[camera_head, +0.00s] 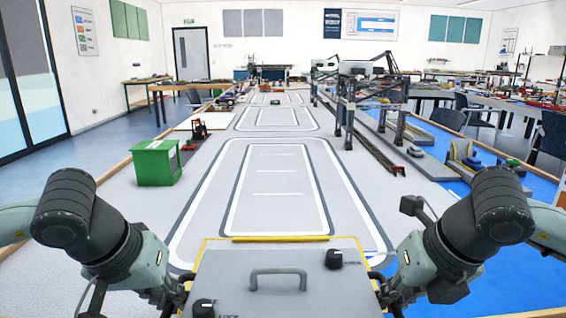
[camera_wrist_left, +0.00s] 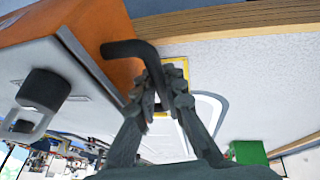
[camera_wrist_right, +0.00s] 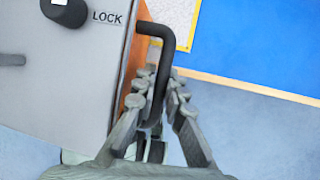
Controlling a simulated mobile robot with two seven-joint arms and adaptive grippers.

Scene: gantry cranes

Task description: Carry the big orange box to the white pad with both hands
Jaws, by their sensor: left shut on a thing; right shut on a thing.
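The big orange box is directly in front of me; its grey lid (camera_head: 275,295) with a grey handle and black knobs fills the bottom of the head view. Its orange side shows in the left wrist view (camera_wrist_left: 65,20). My left gripper (camera_head: 178,290) is shut on a black side handle (camera_wrist_left: 125,48) of the box. My right gripper (camera_head: 383,290) is shut on the opposite black side handle (camera_wrist_right: 157,30). A flat white pad (camera_head: 200,121) lies further ahead on the left. The box's underside is hidden.
A yellow-edged pale area (camera_wrist_right: 172,22) shows beside and beyond the box. Gantry cranes (camera_head: 358,95) stand on the right. The marked grey lane (camera_head: 275,190) ahead is clear.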

